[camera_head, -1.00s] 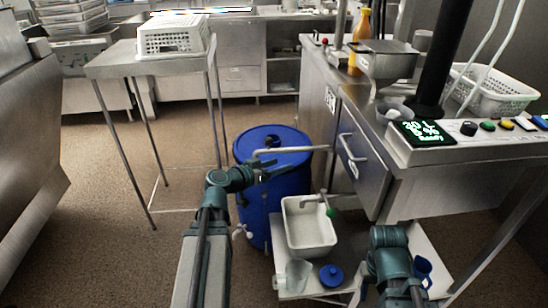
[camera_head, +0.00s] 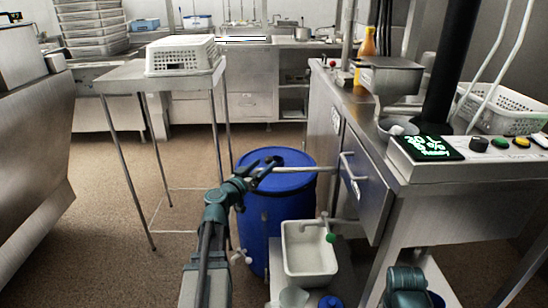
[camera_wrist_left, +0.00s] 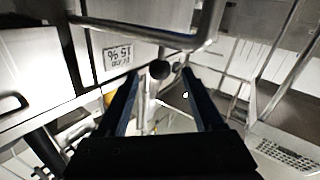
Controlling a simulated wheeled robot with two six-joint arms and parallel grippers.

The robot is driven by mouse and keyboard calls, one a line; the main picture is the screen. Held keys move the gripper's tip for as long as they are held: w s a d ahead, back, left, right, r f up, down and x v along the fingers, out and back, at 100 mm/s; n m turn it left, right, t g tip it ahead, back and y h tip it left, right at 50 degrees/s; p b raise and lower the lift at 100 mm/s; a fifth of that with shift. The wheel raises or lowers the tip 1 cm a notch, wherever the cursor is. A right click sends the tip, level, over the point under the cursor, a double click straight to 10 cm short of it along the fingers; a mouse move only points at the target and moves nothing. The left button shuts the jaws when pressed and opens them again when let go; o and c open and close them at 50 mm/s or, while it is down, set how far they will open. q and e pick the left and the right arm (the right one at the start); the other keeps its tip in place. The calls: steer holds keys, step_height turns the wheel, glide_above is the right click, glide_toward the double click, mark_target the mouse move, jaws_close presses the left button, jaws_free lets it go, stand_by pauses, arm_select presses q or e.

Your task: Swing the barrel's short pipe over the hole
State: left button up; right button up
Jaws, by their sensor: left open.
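The blue barrel (camera_head: 290,215) stands upright on the floor at the centre of the head view. A short grey metal pipe (camera_head: 312,169) crosses above its lid, running right towards the steel machine's side. A dark spot (camera_head: 277,158) on the lid may be the hole; my gripper partly covers that area. My left gripper (camera_head: 262,172) is at the pipe's left end, over the lid's front left. Its two fingers (camera_wrist_left: 163,95) are apart in the left wrist view, and I cannot tell whether they touch the pipe. My right arm shows at the lower right; its gripper does not.
A steel table (camera_head: 125,76) bearing a white perforated basket (camera_head: 182,57) stands at the back left.

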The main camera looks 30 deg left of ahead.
arm_select(q)
steer(key=w, duration=0.7)
steer(key=shift+w+d, duration=0.15)
jaws_close()
stand_by(1.2)
